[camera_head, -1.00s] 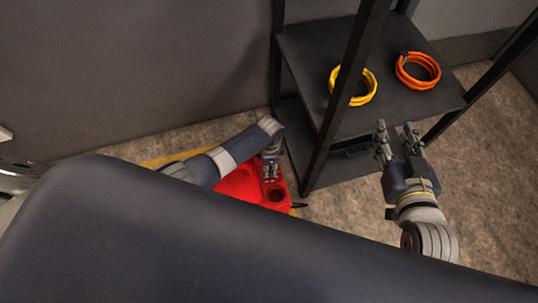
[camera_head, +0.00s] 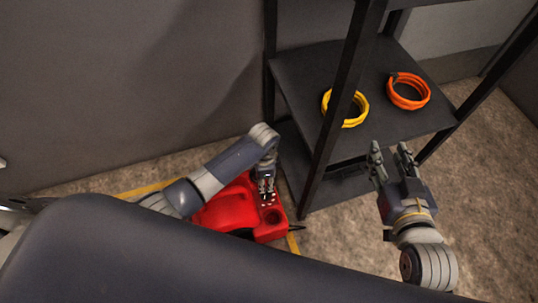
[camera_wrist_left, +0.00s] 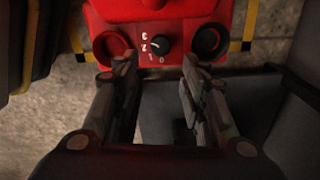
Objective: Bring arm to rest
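My right gripper (camera_head: 391,150) is open and empty in the head view, in front of the shelf and below the orange coil. My left gripper (camera_head: 266,190) points down over the front part of a red machine (camera_head: 228,209) on the floor. In the left wrist view the left gripper's fingers (camera_wrist_left: 160,85) are apart with nothing between them. Beyond the fingertips is a dark dial (camera_wrist_left: 159,43) with numbers beside it on the red machine. I cannot tell whether the fingers touch the machine.
A black shelf unit (camera_head: 316,68) stands right of the left arm. A yellow coil (camera_head: 352,121) and an orange coil (camera_head: 408,105) lie on its shelf. A grey wall (camera_head: 120,90) is behind. Yellow floor tape (camera_head: 148,189) runs by the machine. Bare floor (camera_head: 490,205) lies at the right.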

